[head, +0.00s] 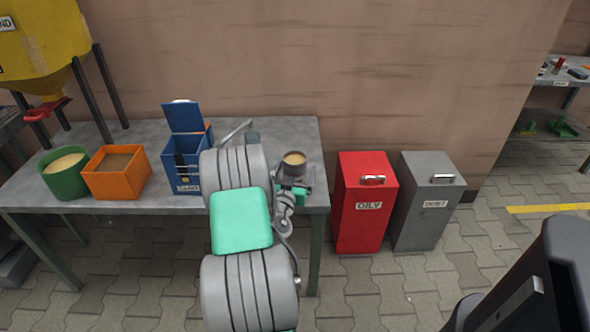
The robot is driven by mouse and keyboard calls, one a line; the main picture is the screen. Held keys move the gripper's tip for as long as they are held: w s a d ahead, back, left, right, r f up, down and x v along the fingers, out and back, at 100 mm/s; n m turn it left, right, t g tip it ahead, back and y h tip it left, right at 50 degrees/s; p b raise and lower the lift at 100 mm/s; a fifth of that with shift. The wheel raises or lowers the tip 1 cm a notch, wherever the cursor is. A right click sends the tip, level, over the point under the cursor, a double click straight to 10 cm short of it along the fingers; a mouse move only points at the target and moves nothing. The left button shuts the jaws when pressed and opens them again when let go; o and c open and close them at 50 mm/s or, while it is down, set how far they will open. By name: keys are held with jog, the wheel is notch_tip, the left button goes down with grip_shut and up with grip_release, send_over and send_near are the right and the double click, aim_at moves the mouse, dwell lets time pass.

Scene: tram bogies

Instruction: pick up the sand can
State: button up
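A small round can (294,159) with a dark rim and tan, sand-like contents shows upright at the right end of the grey workbench. My gripper (294,175) is at the can, just in front of it and partly around its lower part. My arm comes up from the bottom of the view and hides part of the bench. The fingertips are small and partly hidden, so I cannot tell whether they are closed on the can, or whether the can touches the bench.
The bench (140,132) also carries a green tub (62,182) of sand, an orange box (122,190) and a blue box (187,180) with its lid up. A yellow hopper (45,40) stands left. Red (362,225) and grey bins (425,225) stand right of the bench.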

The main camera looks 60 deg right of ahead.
jog(key=c, duration=1.5)
